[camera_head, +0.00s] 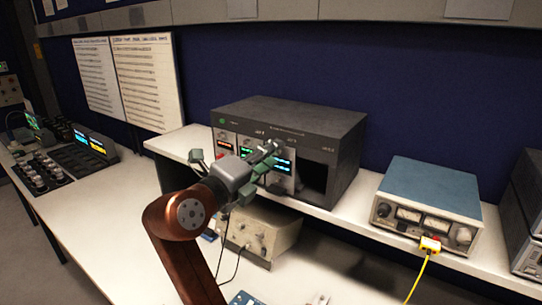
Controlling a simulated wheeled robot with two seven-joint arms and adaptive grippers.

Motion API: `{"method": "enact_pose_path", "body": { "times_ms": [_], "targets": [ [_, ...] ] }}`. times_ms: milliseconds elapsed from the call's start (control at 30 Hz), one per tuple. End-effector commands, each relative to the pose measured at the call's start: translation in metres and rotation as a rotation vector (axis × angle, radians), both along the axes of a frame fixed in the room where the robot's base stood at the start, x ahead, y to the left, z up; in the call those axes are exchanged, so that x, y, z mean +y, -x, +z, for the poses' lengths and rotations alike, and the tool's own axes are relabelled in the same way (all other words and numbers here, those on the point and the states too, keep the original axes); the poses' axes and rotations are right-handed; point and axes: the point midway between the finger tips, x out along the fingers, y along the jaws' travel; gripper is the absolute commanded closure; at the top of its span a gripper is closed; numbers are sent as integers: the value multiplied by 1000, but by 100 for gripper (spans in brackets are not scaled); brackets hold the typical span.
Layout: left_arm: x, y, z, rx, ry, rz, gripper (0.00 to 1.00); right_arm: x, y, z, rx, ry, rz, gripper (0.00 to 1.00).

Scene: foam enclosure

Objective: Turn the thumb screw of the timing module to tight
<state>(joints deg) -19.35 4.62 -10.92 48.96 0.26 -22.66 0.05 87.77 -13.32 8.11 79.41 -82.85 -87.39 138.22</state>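A black instrument rack (300,117) stands on the raised shelf and holds several modules with small lit displays. A module with an orange display (225,146) is at its left, and one with a cyan display (282,165) is beside the open bay. I cannot read which is the timing module, and its thumb screw is too small or hidden to make out.
The rack's right bay (314,178) is dark and empty. A blue-topped meter box (432,190) with a yellow cable (416,278) stands right on the shelf (345,212). A beige box (258,235) sits below my arm.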

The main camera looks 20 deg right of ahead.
Motion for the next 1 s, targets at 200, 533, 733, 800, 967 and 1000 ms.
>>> {"method": "enact_pose_path", "body": {
  "times_ms": [200, 533, 733, 800, 967, 1000],
  "targets": [
    [1, 2, 0, 3, -1, -2, 100, 3, 2, 1, -1, 1, 2, 69],
    [1, 1, 0, 1, 0, -1, 100, 47, 35, 1, -2, 1, 4, 69],
    [0, 1, 0, 1, 0, -1, 100, 76, 59, 1, -1, 1, 2, 69],
    [0, 0, 0, 1, 0, -1, 100, 84, 64, 1, -1, 1, 3, 69],
    [0, 0, 0, 1, 0, -1, 100, 93, 72, 0, 0, 1, 0, 69],
    [0, 0, 0, 1, 0, -1, 100, 94, 73, 0, -1, 1, 0, 69]
  ]
}}
